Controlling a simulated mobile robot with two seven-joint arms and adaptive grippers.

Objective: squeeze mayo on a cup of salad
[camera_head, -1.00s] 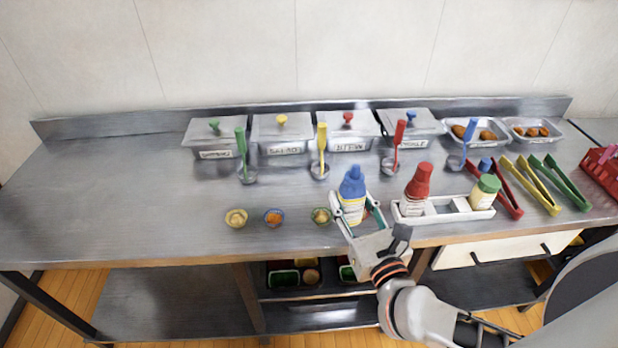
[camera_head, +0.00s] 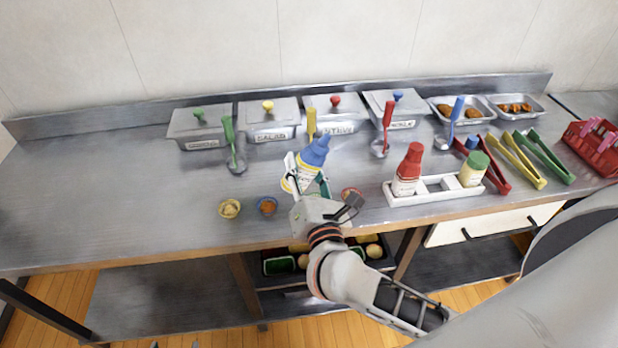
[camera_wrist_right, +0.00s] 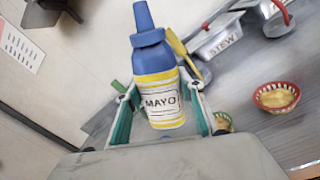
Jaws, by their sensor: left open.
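My right gripper (camera_head: 309,184) is shut on the mayo bottle (camera_head: 311,155), which has a blue cap and a yellow-and-white label. It holds the bottle tilted above the counter; the bottle also fills the middle of the right wrist view (camera_wrist_right: 162,82). A cup with pale yellow food (camera_head: 230,209) and a cup with orange food (camera_head: 267,206) stand left of the gripper. A red-rimmed cup (camera_head: 351,193) stands just right of it and shows in the wrist view (camera_wrist_right: 277,97). A green cup (camera_wrist_right: 223,122) is partly hidden there. My left gripper (camera_head: 175,346) barely shows at the bottom edge, open.
A white holder (camera_head: 435,189) carries a red bottle (camera_head: 408,170) and a green-capped bottle (camera_head: 474,168). Lidded containers (camera_head: 269,118) and ladles line the back. Coloured tongs (camera_head: 524,158) and a red basket (camera_head: 596,147) are at right. The left counter is clear.

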